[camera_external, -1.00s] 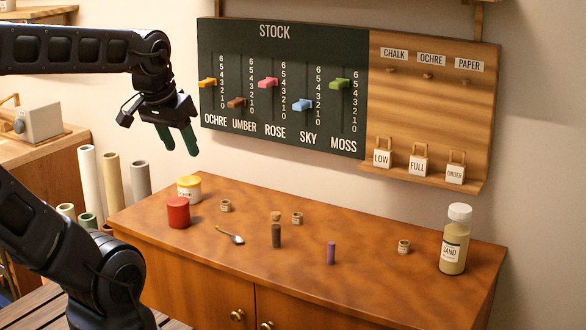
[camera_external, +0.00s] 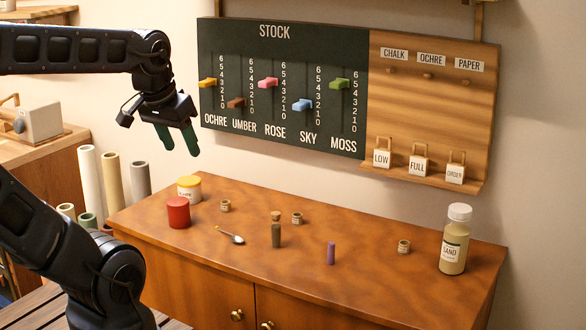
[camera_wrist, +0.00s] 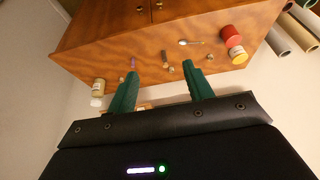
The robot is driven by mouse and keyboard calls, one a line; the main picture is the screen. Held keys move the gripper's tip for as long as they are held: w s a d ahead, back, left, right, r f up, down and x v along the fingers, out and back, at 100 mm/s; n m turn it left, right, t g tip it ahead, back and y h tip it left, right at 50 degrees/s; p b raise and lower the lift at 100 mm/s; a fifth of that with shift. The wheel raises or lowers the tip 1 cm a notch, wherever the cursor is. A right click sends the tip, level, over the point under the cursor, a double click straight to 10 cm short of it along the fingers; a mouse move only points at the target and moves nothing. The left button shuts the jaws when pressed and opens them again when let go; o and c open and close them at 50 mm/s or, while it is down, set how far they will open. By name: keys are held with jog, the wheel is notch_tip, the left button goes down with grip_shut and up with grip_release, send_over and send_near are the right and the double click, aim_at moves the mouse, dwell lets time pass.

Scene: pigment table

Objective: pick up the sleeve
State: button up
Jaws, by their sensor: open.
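Three small tan bands with dark print, which look like sleeves, stand on the wooden cabinet top (camera_external: 350,292). One sleeve (camera_external: 225,206) is at the back left by the yellow-lidded jar. Another sleeve (camera_external: 297,218) is behind the corked vial, and a third sleeve (camera_external: 403,247) is to the right. I cannot tell which one is meant. My gripper (camera_external: 181,147) is open and empty, high above the cabinet's back left, apart from everything. In the wrist view its green fingers (camera_wrist: 162,88) are spread, with the cabinet beyond them.
On the cabinet are a red jar (camera_external: 178,213), a yellow-lidded jar (camera_external: 189,188), a spoon (camera_external: 231,235), a corked vial (camera_external: 276,233), a purple stick (camera_external: 331,253) and a sand bottle (camera_external: 454,242). The stock board (camera_external: 282,90) hangs behind. The front right top is clear.

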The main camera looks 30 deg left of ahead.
jog(key=shift+w, duration=0.1)
jog(key=m+g, duration=0.5)
jog(key=m, duration=0.3)
send_over(225, 201)
notch_tip(225, 201, down, 25)
jog(key=shift+s+d+f, duration=0.1)
jog(key=shift+d+f, duration=0.05)
jog(key=shift+f, duration=1.55)
jog(key=shift+s+d+f, duration=0.1)
jog(key=shift+s+f, duration=0.05)
jog(key=shift+f, duration=1.5)
jog(key=shift+s+d+f, duration=0.1)
jog(key=shift+d+f, duration=0.05)
jog(key=shift+f, duration=1.55)
jog(key=c, duration=1)
